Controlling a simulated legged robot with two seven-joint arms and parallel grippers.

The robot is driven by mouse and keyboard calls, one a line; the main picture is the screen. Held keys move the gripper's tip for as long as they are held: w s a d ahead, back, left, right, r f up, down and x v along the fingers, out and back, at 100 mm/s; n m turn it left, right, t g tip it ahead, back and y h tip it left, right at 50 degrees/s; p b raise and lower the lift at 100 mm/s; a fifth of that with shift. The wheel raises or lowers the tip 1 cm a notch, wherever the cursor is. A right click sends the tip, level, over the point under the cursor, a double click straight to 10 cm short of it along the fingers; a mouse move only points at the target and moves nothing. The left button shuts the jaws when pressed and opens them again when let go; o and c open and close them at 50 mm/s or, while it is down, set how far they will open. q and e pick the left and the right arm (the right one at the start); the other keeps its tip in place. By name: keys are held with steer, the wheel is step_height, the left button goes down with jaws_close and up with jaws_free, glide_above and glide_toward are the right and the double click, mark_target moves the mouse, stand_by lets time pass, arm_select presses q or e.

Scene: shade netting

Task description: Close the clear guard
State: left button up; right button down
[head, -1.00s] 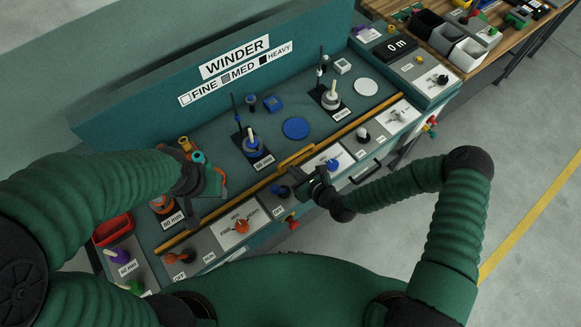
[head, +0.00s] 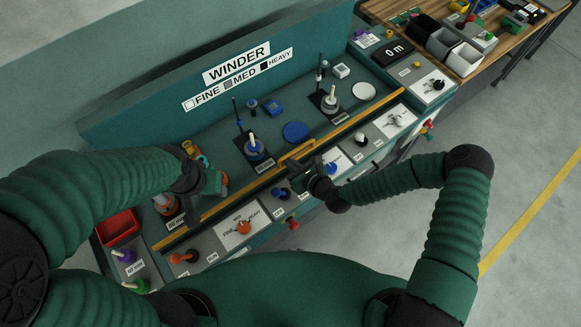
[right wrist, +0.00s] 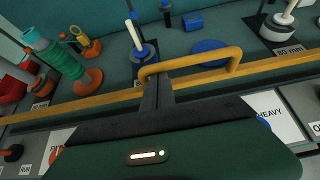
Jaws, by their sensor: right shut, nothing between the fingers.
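The clear guard shows as a yellow bar (head: 345,127) with a raised yellow handle (head: 296,150), running along the front of the winder deck. Its clear sheet cannot be made out, so I cannot tell how far it stands from closed. My right gripper (head: 303,168) is shut and empty, just in front of the handle. In the right wrist view the shut fingers (right wrist: 157,88) overlap the left end of the handle (right wrist: 190,63); contact is unclear. My left gripper (head: 192,178) is over the left of the deck, its fingers hard to make out.
Spools on posts, one blue (head: 254,148) and one grey (head: 331,103), stand on the deck behind the bar. A front panel has an orange knob (head: 243,227) and a white knob (head: 361,139). A red tray (head: 118,227) is at left; a wooden bench (head: 480,65) is at right.

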step_height(320, 180, up, 16)
steer(key=p, duration=0.8)
steer(key=shift+w+p, duration=0.15)
steer(key=shift+p, duration=0.2)
